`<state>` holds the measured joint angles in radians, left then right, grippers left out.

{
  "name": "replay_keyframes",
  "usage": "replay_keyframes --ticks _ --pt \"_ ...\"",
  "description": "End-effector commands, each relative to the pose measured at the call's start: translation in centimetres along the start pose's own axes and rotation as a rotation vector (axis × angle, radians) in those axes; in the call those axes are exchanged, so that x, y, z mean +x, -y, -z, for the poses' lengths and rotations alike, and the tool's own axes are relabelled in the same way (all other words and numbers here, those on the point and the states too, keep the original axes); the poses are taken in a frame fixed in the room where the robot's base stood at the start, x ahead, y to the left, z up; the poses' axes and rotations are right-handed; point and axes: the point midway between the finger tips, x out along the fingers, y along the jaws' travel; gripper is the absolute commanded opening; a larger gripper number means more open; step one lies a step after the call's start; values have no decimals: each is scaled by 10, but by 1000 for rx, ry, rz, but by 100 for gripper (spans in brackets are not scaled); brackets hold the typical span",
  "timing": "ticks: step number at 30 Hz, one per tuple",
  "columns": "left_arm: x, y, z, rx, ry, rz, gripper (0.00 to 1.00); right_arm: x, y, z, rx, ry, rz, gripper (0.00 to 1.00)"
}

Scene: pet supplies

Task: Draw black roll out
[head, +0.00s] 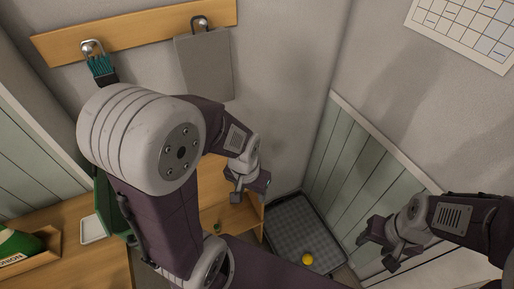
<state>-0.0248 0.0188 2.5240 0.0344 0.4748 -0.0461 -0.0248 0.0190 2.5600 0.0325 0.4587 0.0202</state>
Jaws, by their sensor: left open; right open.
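I cannot make out a black roll in the head view; my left arm covers much of the wooden counter (60,215) and whatever lies behind it. A green object (103,205) shows only in part at the left edge of that arm, and I cannot tell what it is. My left gripper (250,187) is open, near the middle of the view, over the shelf area beside the corner. Nothing shows between its fingers. My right gripper (379,247) is open and empty at the right, in front of the green panelled wall.
A grey tray (284,206) stands on the floor in the corner, with a yellow ball (307,258) at its near end. A white dish (92,229) and a wooden box (48,242) with a green item are at the left.

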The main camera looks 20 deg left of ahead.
Motion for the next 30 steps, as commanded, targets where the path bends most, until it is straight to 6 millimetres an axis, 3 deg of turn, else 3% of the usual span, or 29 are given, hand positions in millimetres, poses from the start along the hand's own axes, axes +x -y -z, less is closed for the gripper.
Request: replay_keyframes --ticks 5,10,15,17,21,24,30 --pt "-8 2 43 47 -57 1 52 0 0 0 0 0 0 52" --pt "-8 19 95 59 -93 10 52 0 0 0 0 0 0 52" --pt "11 58 147 17 -104 26 52 -2 0 0 0 0 0 52" --pt "23 75 158 -12 -97 30 52 -2 0 0 0 0 0 52" --pt "55 109 158 -92 -50 32 52 -3 0 0 0 0 0 52" --pt "64 116 149 -115 -24 29 52 -3 0 0 0 0 0 52" --pt "71 118 148 -119 -24 29 52 -5 0 0 0 0 0 52"
